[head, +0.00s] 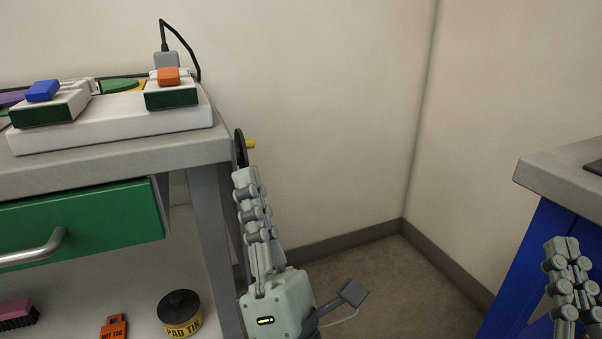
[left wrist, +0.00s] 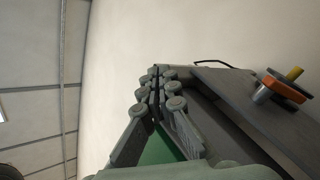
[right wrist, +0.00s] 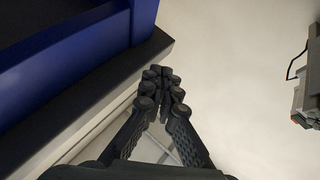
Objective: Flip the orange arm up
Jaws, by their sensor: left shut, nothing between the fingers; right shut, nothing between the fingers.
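An orange arm (left wrist: 286,88) with a yellow peg (left wrist: 294,74) sits at the cart's edge, on the right of the left wrist view. In the head view the yellow peg (head: 251,144) and a dark round part (head: 240,150) show beside the cart's right side; most of the orange arm is hidden behind my left gripper. My left gripper (head: 246,177) is shut and empty, in front of that side; its fingertips show in the left wrist view (left wrist: 158,73), apart from the arm. My right gripper (head: 562,246) is shut and empty at the far right, also in the right wrist view (right wrist: 162,73).
The grey cart top (head: 130,157) holds a white unit (head: 120,122) with blue and orange-topped blocks. Below are a green drawer (head: 90,215) and a shelf with a pad tin (head: 180,313). A blue bench (head: 530,255) stands right. Open floor lies between.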

